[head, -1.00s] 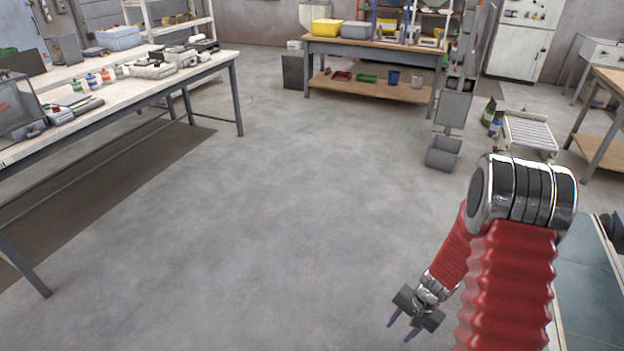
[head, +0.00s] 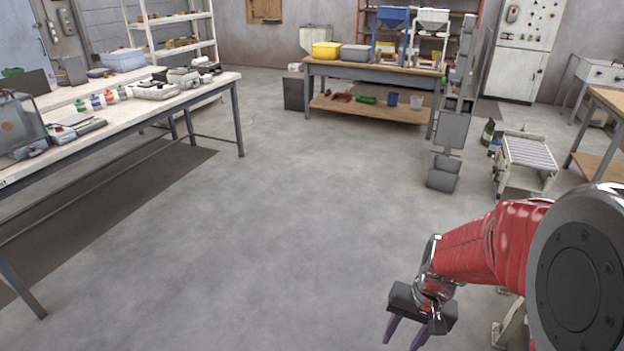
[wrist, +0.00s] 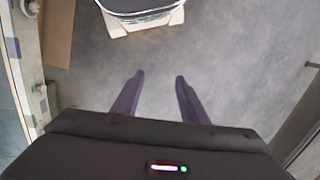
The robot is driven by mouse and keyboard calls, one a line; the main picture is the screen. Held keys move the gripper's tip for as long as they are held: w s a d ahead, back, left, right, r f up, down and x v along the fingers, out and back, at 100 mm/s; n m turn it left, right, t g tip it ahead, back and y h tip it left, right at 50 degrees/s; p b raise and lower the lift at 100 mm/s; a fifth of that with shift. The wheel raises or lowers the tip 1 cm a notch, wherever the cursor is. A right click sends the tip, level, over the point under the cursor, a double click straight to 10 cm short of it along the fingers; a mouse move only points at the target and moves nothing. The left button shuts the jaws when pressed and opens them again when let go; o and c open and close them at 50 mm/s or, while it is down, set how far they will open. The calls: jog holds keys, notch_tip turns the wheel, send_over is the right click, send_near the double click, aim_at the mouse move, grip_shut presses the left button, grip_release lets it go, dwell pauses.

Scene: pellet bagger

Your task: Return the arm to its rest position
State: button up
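My red arm reaches in from the lower right of the head view, bent at a large round joint. My gripper (head: 405,333) hangs at its end over bare floor, pointing down. Its two purple fingers stand apart with nothing between them. The wrist view also shows the gripper (wrist: 160,97) open and empty, with grey floor beyond the fingertips.
A long white-topped bench (head: 180,100) with bottles and devices stands at the left. A wood-topped bench (head: 350,70) with a yellow bin (head: 326,51) is at the back. A roller conveyor (head: 527,155) and grey bin (head: 443,175) stand at the right. The middle floor is clear.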

jog(key=s+a+r+n+t, duration=0.1)
jog(key=s+r+t, duration=0.1)
jog(key=r, duration=0.4)
jog(key=s+a+r+n+t+h, duration=0.1)
jog(key=s+r, duration=0.3)
jog(key=r, duration=0.3)
jog(key=s+a+r+n+t, duration=0.1)
jog(key=s+a+r+t, duration=0.1)
jog(key=r, duration=0.5)
jog(key=shift+s+n+t+h, duration=0.3)
jog(key=shift+s+n, duration=0.1)
jog(key=shift+s, duration=0.05)
jog(key=shift+a+r, duration=0.1)
